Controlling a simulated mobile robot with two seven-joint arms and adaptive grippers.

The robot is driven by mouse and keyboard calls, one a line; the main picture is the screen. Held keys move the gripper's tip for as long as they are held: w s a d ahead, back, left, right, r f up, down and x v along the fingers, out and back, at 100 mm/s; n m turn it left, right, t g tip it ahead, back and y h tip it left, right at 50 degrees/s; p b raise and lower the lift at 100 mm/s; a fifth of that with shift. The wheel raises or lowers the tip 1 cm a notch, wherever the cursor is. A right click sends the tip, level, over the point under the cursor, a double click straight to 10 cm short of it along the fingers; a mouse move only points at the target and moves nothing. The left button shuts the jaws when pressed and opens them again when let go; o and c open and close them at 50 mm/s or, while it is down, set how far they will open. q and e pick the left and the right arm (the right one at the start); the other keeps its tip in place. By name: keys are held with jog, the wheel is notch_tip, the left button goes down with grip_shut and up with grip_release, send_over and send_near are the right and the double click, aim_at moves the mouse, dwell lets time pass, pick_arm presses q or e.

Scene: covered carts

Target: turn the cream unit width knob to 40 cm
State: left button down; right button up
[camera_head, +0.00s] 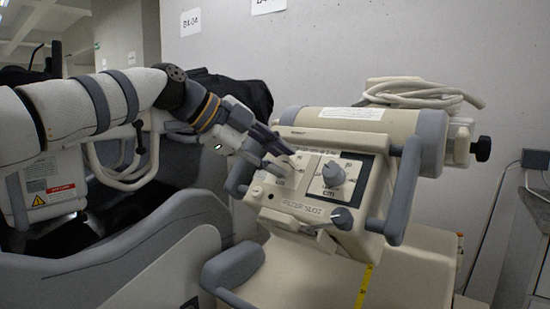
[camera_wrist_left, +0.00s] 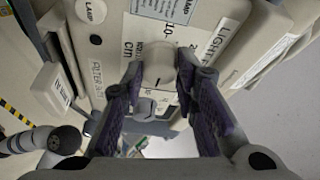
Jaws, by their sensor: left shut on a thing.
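The cream unit (camera_head: 301,206) has a slanted front panel with two dials, each marked "cm". My left gripper (camera_head: 286,158) reaches in from the left and is at the left dial, covering most of it. In the left wrist view my left gripper's (camera_wrist_left: 158,82) two dark purple fingers stand on either side of a pale round knob (camera_wrist_left: 158,62), shut on it. A short dark mark shows at the knob's lower edge. A "10" shows beside it; the other scale numbers are hidden or too small to read. The right dial's grey knob (camera_head: 333,174) is free. My right gripper is not in view.
A grey handle (camera_head: 403,190) runs along the unit's right side. A small grey lever knob (camera_head: 342,218) sits below the panel, by the "FILTER SLOT" label. A coiled cream cable (camera_head: 415,92) lies on top. Dark covered equipment (camera_head: 235,90) stands behind my left arm.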

pick_arm(q)
jog(key=shift+f, duration=0.1)
jog(key=c, duration=1.3)
grip_release()
jog(key=v, duration=1.2)
